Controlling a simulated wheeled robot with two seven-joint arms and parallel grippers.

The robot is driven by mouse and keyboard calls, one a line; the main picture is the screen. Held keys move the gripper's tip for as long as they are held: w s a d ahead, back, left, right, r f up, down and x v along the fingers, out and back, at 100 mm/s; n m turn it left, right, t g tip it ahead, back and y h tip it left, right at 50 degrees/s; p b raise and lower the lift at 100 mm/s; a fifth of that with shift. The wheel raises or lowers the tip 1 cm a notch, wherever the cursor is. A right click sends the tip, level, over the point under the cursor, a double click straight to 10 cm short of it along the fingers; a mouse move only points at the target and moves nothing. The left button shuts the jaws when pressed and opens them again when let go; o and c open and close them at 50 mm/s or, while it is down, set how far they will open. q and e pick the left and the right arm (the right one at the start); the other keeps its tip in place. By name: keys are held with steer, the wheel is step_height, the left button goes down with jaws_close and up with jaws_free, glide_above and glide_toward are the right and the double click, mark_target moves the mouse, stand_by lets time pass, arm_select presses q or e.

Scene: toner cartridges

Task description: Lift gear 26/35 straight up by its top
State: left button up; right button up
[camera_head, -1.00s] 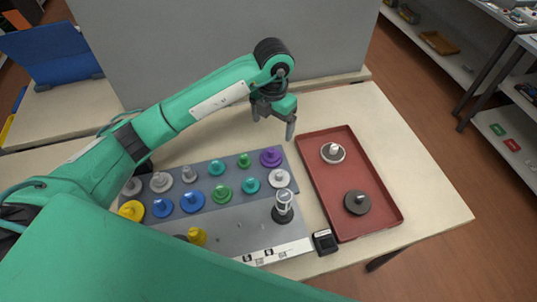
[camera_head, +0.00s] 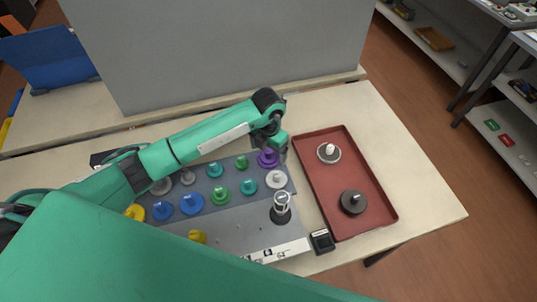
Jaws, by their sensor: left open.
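Several coloured gears with upright top stems stand on a grey board; no number is readable, so I cannot tell which is gear 26/35. My left gripper (camera_head: 281,154) is open and points down over the board's far right corner, beside and partly over the purple gear (camera_head: 267,158). I cannot tell whether its fingers are around the stem. A white gear (camera_head: 276,179) stands just nearer. My right gripper is not in view.
A red tray (camera_head: 373,212) at the right holds a grey gear with a white stem (camera_head: 328,152) and a dark gear (camera_head: 353,202). A clear-topped post (camera_head: 281,207) and a small black box (camera_head: 321,241) stand near the board's right edge. A grey panel (camera_head: 220,50) stands behind.

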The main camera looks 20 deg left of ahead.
arm_select(q)
steer(key=shift+f, duration=1.05)
steer(key=c, duration=1.1)
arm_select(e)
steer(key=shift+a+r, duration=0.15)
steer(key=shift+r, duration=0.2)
arm_select(q)
steer(key=shift+r, duration=0.15)
